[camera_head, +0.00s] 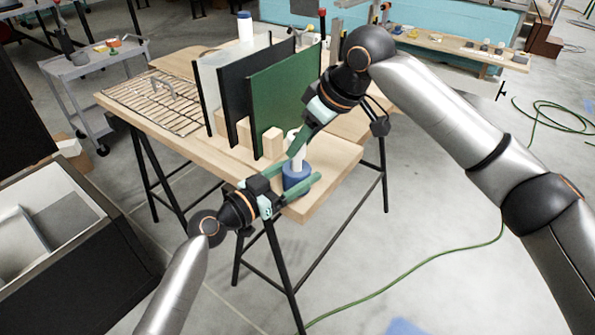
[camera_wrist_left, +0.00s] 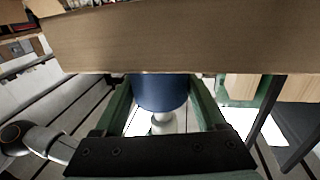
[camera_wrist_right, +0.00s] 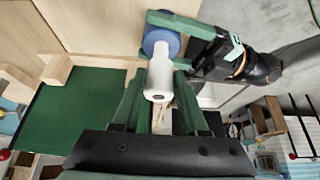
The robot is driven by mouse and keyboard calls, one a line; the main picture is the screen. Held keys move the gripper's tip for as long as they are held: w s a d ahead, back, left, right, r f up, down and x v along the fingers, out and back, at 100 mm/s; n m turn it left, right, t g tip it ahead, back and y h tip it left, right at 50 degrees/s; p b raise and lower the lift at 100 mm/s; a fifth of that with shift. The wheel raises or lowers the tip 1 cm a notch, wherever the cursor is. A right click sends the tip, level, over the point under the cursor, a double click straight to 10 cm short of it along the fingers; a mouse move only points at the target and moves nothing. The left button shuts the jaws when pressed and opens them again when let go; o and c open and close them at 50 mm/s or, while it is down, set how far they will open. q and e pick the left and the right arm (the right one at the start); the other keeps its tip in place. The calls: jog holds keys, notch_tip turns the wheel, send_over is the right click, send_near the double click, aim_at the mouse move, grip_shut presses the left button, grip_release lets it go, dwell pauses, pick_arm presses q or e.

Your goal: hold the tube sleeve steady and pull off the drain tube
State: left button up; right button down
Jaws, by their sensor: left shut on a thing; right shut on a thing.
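The tube sleeve (camera_head: 296,174) is a short blue cylinder at the front right corner of the wooden table. The drain tube (camera_head: 297,146) is a white tube standing up out of the sleeve. My left gripper (camera_head: 297,187) is shut around the blue sleeve, with one green finger on each side; the left wrist view shows the sleeve (camera_wrist_left: 160,92) between the fingers. My right gripper (camera_head: 297,146) is shut on the white tube from above; the right wrist view shows the tube (camera_wrist_right: 159,80) between its fingers and the sleeve (camera_wrist_right: 161,40) beyond. The tube still meets the sleeve.
Green (camera_head: 285,95) and black (camera_head: 240,90) panels stand upright behind the sleeve, with wooden blocks (camera_head: 272,142) at their feet. A wire rack (camera_head: 153,100) lies on the table's left part. The table edge is close to both grippers.

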jog(key=shift+r, duration=0.2)
dwell(0.4)
jog(key=shift+r, duration=1.4)
jog(key=shift+r, duration=2)
pick_arm(q)
jog(key=o, duration=1.4)
jog(key=shift+o, duration=0.2)
jog(key=v, duration=1.2)
jog(key=shift+s, duration=0.1)
